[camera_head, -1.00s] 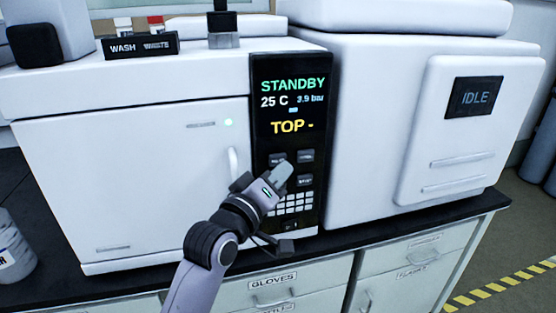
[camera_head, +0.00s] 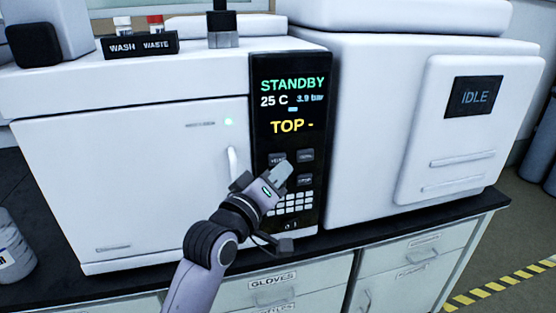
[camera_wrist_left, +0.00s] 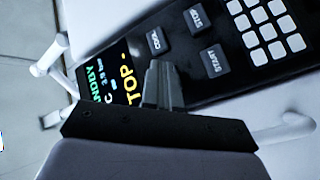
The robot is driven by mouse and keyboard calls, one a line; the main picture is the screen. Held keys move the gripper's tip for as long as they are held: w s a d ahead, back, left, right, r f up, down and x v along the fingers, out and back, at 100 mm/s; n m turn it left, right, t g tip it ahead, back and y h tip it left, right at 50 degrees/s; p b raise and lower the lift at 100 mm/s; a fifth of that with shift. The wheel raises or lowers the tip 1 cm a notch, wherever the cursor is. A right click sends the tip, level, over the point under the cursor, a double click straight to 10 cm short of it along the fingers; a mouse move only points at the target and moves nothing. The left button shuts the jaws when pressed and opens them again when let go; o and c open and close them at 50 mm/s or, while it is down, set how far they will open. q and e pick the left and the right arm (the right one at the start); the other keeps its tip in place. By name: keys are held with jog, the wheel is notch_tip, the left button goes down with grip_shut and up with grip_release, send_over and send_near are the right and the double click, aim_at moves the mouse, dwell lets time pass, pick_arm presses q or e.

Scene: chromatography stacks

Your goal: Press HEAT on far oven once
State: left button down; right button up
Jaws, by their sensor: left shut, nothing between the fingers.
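The white oven (camera_head: 140,165) with a hinged front door has a black control panel (camera_head: 290,140) reading STANDBY, 25 C, 3.9 bar and TOP -. Below the readout are small dark keys; the upper left key (camera_head: 278,159) has no legible label. No HEAT label is readable; the fingers cover part of the key area. My left gripper (camera_head: 282,174) is shut and empty, its tips just below the upper left key. I cannot tell whether they touch the panel. My right gripper is out of view.
A white unit (camera_head: 380,130) with an IDLE screen (camera_head: 477,97) stands close on the right. A number pad (camera_head: 294,203) lies below the keys. The door handle (camera_head: 233,170) juts out left of the panel. A WASH/WASTE holder (camera_head: 140,45) sits on top.

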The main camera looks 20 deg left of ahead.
pick_arm(q)
jog(key=shift+w, duration=0.1)
dwell(0.6)
jog(key=shift+w+a+p, duration=0.25)
jog(key=shift+p, duration=0.05)
jog(key=shift+w+a, duration=0.25)
jog(key=shift+w, duration=0.1)
dwell(0.6)
dwell(0.4)
jog(key=shift+s+d+p, duration=0.5)
jog(key=shift+s+p, duration=0.15)
jog(key=shift+s, duration=0.1)
